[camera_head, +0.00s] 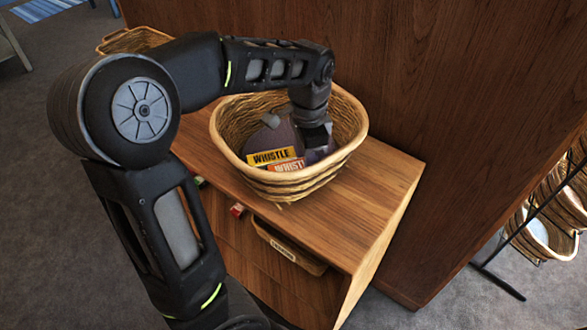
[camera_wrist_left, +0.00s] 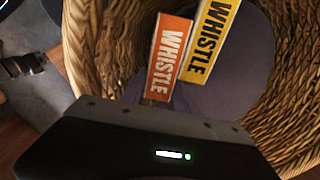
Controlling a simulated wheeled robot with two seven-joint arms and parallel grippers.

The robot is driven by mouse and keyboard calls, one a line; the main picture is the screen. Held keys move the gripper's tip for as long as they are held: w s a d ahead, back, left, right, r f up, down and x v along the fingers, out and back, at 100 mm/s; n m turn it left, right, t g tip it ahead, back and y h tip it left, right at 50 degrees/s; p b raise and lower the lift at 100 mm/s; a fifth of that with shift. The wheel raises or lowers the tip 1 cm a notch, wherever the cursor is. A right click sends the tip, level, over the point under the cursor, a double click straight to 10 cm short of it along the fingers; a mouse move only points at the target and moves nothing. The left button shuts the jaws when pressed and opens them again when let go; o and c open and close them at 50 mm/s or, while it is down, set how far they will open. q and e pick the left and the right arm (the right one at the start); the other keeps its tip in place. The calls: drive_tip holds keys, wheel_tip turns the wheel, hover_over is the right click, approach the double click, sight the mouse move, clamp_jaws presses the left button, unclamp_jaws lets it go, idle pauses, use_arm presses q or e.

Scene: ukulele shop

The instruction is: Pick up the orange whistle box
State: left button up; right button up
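The orange whistle box (camera_head: 288,166) stands in a wicker basket (camera_head: 284,186) on a wooden shelf unit. It also shows in the wrist view (camera_wrist_left: 168,58), with white lettering on its orange side. A yellow whistle box (camera_head: 272,156) is right beside it, also seen in the wrist view (camera_wrist_left: 208,42). My left gripper (camera_head: 318,146) reaches down into the basket, just to the right of the boxes. My right gripper is out of view.
The wooden shelf unit (camera_head: 385,180) has a lower level holding a labelled basket (camera_head: 288,250) and a small red item (camera_head: 237,210). A tall brown wooden panel (camera_head: 440,120) rises behind. A dark rack with wicker baskets (camera_head: 545,235) stands at the right.

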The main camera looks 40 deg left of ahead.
use_arm(q)
drive_tip(key=shift+f, duration=0.1)
drive_tip(key=shift+d, duration=0.1)
clamp_jaws()
idle(0.4)
wheel_tip(320, 180, up, 10)
drive_tip(key=shift+p, duration=0.3)
idle(0.6)
